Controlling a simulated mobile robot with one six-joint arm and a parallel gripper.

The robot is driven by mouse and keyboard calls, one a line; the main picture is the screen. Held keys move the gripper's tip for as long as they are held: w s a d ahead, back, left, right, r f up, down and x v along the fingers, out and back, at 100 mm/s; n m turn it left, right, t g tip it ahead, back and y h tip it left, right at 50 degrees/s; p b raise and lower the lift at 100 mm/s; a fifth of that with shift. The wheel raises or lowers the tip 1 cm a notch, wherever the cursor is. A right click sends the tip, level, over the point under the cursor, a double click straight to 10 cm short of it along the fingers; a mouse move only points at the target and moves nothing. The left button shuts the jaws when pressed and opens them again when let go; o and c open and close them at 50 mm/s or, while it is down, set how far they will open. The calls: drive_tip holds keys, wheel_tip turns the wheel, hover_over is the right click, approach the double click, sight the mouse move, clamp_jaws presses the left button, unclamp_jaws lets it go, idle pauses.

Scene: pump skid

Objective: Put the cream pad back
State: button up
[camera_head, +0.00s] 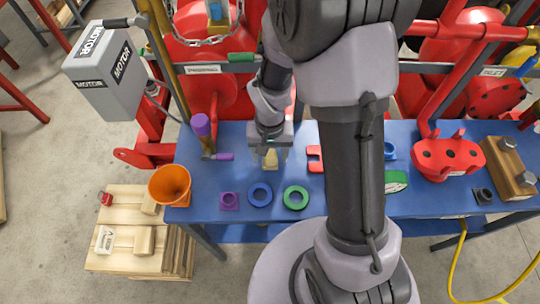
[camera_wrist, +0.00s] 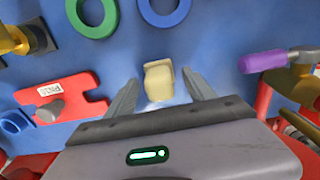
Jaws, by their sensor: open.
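The cream pad (camera_wrist: 158,82) is a small pale block with a wider, flat edge on its far side in the wrist view. It is over the blue bench top (camera_head: 230,170) and also shows below my gripper (camera_head: 270,152) in the head view (camera_head: 270,160). My gripper is open, and its two fingers (camera_wrist: 160,80) stand on either side of the pad with a visible gap at each side. I cannot tell whether the pad touches the bench or how far the fingertips are above it.
A blue ring (camera_head: 260,194) and a green ring (camera_head: 295,197) lie nearer the front edge.

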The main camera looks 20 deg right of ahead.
sight(270, 152)
wheel_tip(270, 152, up, 10)
drive_tip(key=p, duration=0.3)
drive_tip(key=shift+r, duration=0.15)
drive_tip(key=s+a+r+t+y, duration=0.1)
drive_tip(key=s+a+r+t, duration=0.1)
drive_tip(key=s+r, duration=0.4)
drive_tip(key=s+a+r+t+y, duration=0.1)
drive_tip(key=s+r, duration=0.5)
drive_tip(key=r, duration=0.7)
drive_tip(key=a+t, duration=0.1)
drive_tip(key=t, duration=0.1)
drive_tip(key=shift+s+r+m+t, duration=0.4)
